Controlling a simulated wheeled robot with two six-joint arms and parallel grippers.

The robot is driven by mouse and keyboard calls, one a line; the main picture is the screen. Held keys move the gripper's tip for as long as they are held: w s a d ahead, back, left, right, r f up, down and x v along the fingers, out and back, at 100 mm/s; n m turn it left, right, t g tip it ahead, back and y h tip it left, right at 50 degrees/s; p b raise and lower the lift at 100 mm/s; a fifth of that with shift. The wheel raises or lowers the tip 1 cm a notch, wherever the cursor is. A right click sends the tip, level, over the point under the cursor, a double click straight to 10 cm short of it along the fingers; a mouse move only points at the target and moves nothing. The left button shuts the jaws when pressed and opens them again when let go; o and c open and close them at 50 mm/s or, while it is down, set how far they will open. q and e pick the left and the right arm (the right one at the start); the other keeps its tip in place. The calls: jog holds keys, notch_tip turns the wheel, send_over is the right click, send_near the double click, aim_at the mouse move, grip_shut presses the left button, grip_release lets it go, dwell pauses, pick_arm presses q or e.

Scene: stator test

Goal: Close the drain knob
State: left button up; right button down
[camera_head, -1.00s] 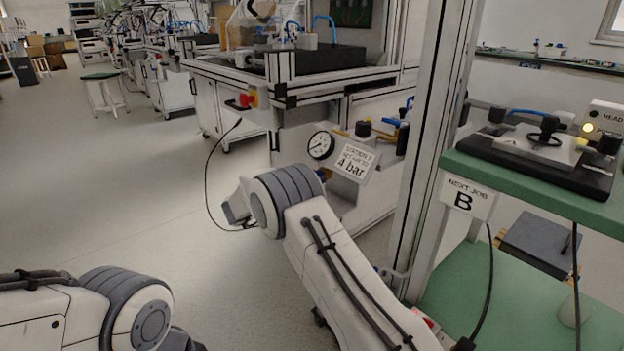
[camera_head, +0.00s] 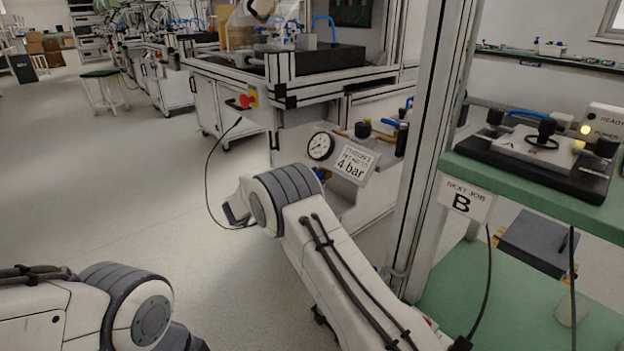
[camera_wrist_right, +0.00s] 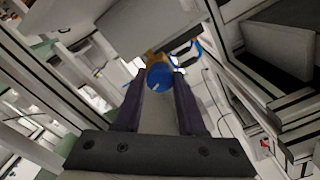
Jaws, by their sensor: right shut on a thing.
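The blue drain knob (camera_wrist_right: 159,76) sits between the tips of my right gripper's (camera_wrist_right: 157,84) two dark fingers in the right wrist view. The gripper is shut on it. A brass-coloured fitting shows just behind the knob. In the head view a small bit of blue (camera_head: 321,174) shows below the pressure gauge (camera_head: 320,146), beside my right arm. My right gripper's fingers are hidden behind the arm there. My left arm shows at the lower left, but its gripper is out of the picture.
A sign reading 4 bar (camera_head: 352,163) is by the gauge. An aluminium post (camera_head: 432,150) stands right of my right arm. A green bench (camera_head: 540,190) carries a fixture and a lit yellow lamp (camera_head: 585,130). A black cable (camera_head: 208,175) hangs left. Open floor lies left.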

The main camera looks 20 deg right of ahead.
jog(key=shift+a, duration=0.1)
dwell(0.4)
jog(key=c, duration=0.5)
grip_release()
jog(key=p+v, duration=0.3)
jog(key=v, duration=0.7)
jog(key=shift+a, duration=0.2)
jog(key=shift+s, duration=0.15)
